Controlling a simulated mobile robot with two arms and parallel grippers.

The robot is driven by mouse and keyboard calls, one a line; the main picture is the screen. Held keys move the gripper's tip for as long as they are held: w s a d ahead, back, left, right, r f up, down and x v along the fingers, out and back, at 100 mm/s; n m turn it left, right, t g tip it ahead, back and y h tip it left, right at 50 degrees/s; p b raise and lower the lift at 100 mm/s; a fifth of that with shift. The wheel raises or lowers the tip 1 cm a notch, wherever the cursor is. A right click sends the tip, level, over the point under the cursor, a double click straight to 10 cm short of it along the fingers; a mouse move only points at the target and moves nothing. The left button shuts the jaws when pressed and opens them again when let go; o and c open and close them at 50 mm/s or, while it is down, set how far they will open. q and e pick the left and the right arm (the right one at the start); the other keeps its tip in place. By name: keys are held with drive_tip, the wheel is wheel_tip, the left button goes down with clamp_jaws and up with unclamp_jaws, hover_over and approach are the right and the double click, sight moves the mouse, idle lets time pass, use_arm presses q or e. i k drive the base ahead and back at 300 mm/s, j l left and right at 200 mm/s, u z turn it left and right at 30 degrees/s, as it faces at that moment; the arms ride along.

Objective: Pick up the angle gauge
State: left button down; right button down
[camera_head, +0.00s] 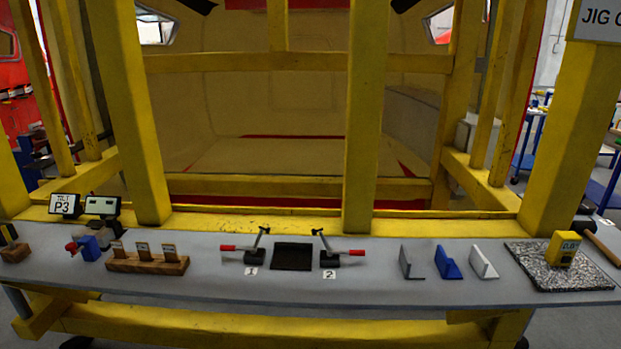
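Neither of my grippers shows in the head view.
The grey bench (370,285) also holds grey, blue (447,263) and white angle brackets, two red-handled clamps beside a dark pad (292,256), and a wooden block with slots (147,262). A hammer-like tool (600,248) lies right of the plate. Yellow frame posts (569,150) rise behind.

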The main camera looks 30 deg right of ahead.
sight(561, 243)
drive_tip(key=z, duration=2.35)
drive_tip(key=u, duration=0.45)
drive_tip(key=i+l, duration=0.05)
drive_tip(key=l, duration=0.05)
